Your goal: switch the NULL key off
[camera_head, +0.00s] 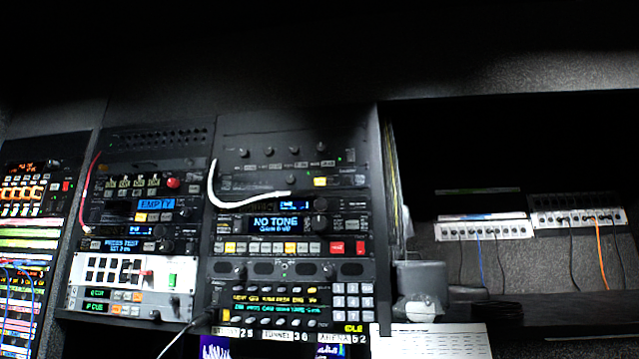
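No key label reading NULL is legible in the head view, so I cannot tell which key it is or whether it is lit. The middle rack holds a unit with a display (275,223) reading "NO TONE". Below that display runs a row of small keys, with a lit yellow key (231,248) at its left and a lit red key (337,248) towards its right. Another yellow lit key (320,182) sits on the panel above. Neither of my grippers is in view.
A white cable (225,200) loops across the middle rack. A grey container (420,272) and printed sheet (440,343) are right of the racks. Patch panels (484,228) hang further right.

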